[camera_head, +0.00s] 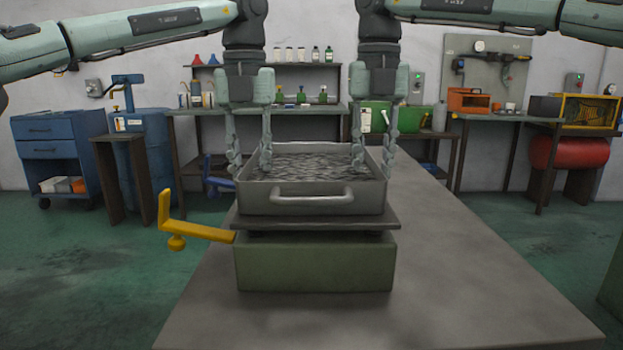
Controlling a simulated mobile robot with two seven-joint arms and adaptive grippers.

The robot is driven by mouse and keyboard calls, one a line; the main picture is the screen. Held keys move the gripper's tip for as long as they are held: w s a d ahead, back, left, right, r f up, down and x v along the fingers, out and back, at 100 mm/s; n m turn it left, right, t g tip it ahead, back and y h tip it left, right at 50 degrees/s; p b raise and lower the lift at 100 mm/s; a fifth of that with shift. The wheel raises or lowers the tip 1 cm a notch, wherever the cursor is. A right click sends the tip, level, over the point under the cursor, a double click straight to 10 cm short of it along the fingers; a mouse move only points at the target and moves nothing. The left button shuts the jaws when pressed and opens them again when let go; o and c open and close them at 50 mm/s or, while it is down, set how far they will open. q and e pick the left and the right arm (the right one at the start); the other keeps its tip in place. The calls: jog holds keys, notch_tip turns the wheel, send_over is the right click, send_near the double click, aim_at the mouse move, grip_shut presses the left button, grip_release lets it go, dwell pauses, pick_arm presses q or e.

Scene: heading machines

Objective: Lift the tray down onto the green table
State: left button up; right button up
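A grey metal tray (327,201) with a front handle is filled with small metal pieces. It sits level on a dark plate (318,222) above a green block-like base (315,263). My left gripper (250,162) points down at the tray's left wall, one finger outside and one inside, spread apart. My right gripper (373,162) straddles the right wall the same way, its fingers also apart. Whether any fingertip touches the tray cannot be told. No green table is clearly identifiable; a dark green surface (613,270) shows only partly at the right edge.
The grey table (450,290) under the base is clear to the right and in front. A yellow crank lever (200,231) sticks out left of the base, with a blue lever (214,180) behind it. Workbenches with bottles and a green case (395,117) stand behind.

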pick_arm(q)
grip_shut()
pick_arm(e)
grip_shut()
pick_arm(q)
jog(key=shift+r, duration=0.1)
pick_arm(e)
jog(key=shift+r, duration=0.1)
